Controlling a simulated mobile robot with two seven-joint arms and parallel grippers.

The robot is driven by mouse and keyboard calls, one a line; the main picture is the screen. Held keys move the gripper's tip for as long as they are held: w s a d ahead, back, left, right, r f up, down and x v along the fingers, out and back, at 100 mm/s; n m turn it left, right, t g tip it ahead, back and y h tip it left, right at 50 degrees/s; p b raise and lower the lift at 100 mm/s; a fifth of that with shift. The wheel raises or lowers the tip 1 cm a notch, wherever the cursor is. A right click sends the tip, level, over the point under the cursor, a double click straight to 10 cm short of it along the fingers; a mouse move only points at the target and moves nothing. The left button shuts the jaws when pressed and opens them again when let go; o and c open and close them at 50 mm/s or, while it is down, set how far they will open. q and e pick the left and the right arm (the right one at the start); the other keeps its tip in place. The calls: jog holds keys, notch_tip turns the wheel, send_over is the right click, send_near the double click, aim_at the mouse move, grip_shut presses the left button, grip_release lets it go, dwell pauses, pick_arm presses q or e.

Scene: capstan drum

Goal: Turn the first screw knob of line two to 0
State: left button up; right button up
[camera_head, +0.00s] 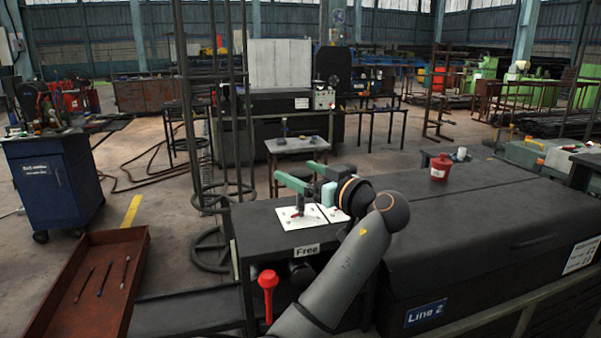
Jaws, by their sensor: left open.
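My left gripper (295,172) has greenish fingers and is open. It reaches in over a dark bench top (262,222) from the right. Under it lie white plates (297,219) with a small dark upright part, possibly a screw knob, partly hidden by the fingers. I cannot tell whether the fingers touch it, and no setting can be read. A "Line 2" sign (425,313) is on the front of the long dark machine (470,225) at right. My right gripper is out of view.
A "Free" label (306,250) and a red-knobbed lever (268,281) are on the bench front. A red can (440,167) stands on the machine. A rusty tray (75,317) with several thin tools is at lower left. A blue cabinet (55,185) stands at left.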

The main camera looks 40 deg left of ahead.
pick_arm(q)
jog(key=v, duration=1.2)
jog(key=shift+s+d, duration=0.1)
jog(key=shift+d, duration=0.05)
